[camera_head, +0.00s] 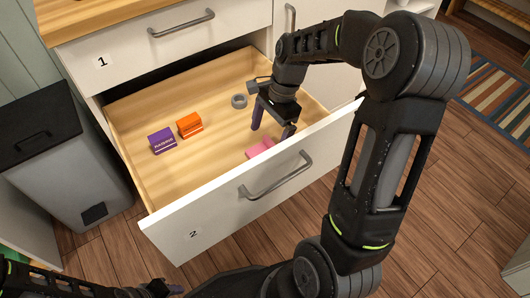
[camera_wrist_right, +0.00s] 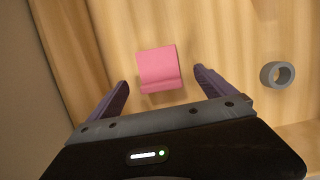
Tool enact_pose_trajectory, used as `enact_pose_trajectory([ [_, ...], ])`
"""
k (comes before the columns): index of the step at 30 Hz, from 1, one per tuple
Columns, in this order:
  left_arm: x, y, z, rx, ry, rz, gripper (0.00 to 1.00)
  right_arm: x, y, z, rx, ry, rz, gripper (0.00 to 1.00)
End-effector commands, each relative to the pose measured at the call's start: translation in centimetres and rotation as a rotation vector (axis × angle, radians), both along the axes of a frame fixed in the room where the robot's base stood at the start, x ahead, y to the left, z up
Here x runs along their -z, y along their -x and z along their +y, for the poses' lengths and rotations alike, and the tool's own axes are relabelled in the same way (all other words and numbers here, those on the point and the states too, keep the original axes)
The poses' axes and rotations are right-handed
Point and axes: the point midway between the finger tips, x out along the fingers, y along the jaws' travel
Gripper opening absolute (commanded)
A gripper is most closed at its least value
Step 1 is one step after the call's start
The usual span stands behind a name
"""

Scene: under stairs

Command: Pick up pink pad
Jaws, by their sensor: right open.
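The pink pad (camera_head: 261,147) lies in the open lower drawer, close to the drawer's front panel. In the right wrist view the pink pad (camera_wrist_right: 158,69) lies flat on the wooden drawer floor, just ahead of the two fingers and roughly between their lines. My right gripper (camera_head: 272,132) reaches down into the drawer from above.
In the drawer (camera_head: 152,198) are a purple box (camera_head: 162,141), an orange box (camera_head: 189,125) and a grey ring (camera_head: 239,101). The ring is right of the pad in the wrist view (camera_wrist_right: 277,74). A grey bin (camera_head: 68,157) stands left; a closed drawer (camera_head: 150,50) is above.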

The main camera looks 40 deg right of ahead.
Motion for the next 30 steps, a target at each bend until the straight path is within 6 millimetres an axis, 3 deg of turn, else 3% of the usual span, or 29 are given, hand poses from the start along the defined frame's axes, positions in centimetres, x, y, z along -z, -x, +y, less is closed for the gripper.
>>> enact_pose_trajectory([
  [11,2.7,-0.6,0.5,-0.013,-0.008,-0.010,0.36,4.7,0.2,1.5,-0.001,0.000,0.002,0.94],
  [30,2.6,-0.6,0.5,-0.013,-0.008,-0.011,0.36,4.8,0.2,1.6,0.000,0.000,0.001,0.94],
])
